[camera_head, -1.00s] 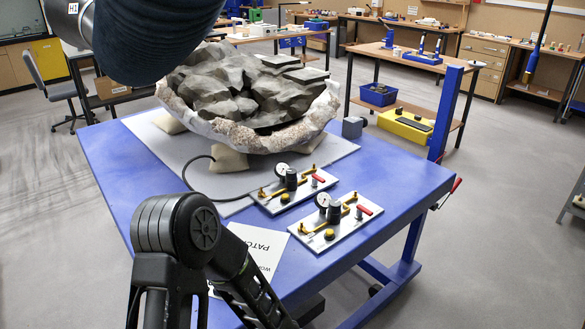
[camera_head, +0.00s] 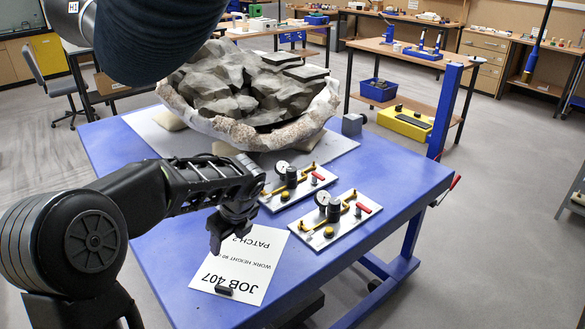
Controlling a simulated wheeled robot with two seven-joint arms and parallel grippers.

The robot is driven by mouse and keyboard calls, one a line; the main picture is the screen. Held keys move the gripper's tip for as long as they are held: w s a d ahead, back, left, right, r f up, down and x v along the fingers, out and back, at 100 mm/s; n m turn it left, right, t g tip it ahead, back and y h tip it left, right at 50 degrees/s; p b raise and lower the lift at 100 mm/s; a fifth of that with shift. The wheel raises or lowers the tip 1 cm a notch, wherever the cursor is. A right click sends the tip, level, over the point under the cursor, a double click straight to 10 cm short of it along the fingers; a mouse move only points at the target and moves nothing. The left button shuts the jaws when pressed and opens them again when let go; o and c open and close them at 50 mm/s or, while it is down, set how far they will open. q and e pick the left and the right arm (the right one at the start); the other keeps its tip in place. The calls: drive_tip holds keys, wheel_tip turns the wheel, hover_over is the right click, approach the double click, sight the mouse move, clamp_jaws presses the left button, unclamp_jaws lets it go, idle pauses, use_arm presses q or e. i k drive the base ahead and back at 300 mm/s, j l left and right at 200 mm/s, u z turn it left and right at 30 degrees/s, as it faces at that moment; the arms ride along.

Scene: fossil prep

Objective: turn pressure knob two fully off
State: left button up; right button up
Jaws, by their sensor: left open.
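Two pale metal panels lie on the blue table (camera_head: 400,205). The rear panel (camera_head: 270,205) and the front panel (camera_head: 353,232) each carry a round gauge, a black cylindrical part, brass piping, a yellow knob and a red lever. The rear yellow knob (camera_head: 285,196) and the front yellow knob (camera_head: 329,232) are both visible. No number shows on either knob, so I cannot tell which is two. My left gripper (camera_head: 222,238) is open and hangs above the paper sheet, left of both panels and apart from them. My right gripper is out of view.
A large grey rock in a white jacket (camera_head: 232,133) rests on a grey mat (camera_head: 150,128) behind the panels.

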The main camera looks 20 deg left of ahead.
sight(291, 171)
drive_tip(key=i, duration=1.5)
